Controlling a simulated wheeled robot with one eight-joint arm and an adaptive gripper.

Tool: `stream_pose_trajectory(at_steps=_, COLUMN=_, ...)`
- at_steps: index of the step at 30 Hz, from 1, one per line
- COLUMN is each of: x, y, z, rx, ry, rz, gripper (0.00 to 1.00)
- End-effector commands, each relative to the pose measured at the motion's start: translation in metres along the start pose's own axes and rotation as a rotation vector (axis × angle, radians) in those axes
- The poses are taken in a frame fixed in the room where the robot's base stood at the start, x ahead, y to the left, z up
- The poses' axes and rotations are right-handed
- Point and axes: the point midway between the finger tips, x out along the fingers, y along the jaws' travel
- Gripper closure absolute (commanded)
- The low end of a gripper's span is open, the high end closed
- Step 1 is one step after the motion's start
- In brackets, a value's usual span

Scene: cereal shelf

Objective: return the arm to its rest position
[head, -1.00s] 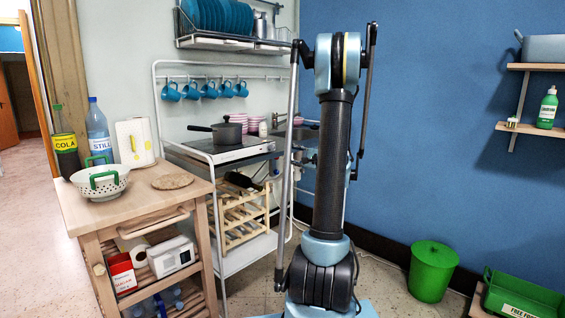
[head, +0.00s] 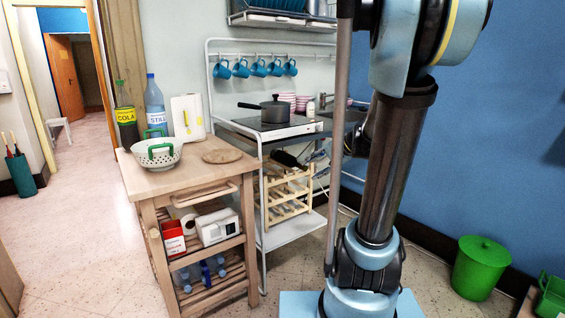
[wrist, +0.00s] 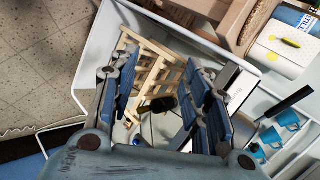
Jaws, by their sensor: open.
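My arm (head: 395,165) rises in the right half of the head view, its dark upright link leaning right and its blue-grey elbow cut off by the top edge. My gripper (wrist: 163,95) shows in the wrist view, its two blue-padded fingers wide apart with nothing held between them. Beyond the fingers are a wooden rack (wrist: 143,60) and a dark object. In the head view the gripper is out of sight.
A wooden trolley (head: 150,180) carries a colander (head: 157,155) and bottles. Beside it stands a white kitchen unit (head: 285,240) with a pot (head: 275,110) and hanging blue mugs (head: 258,68). A green bin (head: 480,268) is at right. Floor is open at left.

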Motion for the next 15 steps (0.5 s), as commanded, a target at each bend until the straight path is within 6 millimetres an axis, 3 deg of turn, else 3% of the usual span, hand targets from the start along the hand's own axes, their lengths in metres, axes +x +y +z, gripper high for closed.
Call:
stream_pose_trajectory(at_steps=6, x=-0.013, y=0.038, z=0.056, rx=-0.151, ry=-0.04, rz=0.169, gripper=0.56)
stream_pose_trajectory(at_steps=15, x=-0.039, y=0.103, z=0.115, rx=-0.356, ry=-0.094, rz=0.401, gripper=0.56)
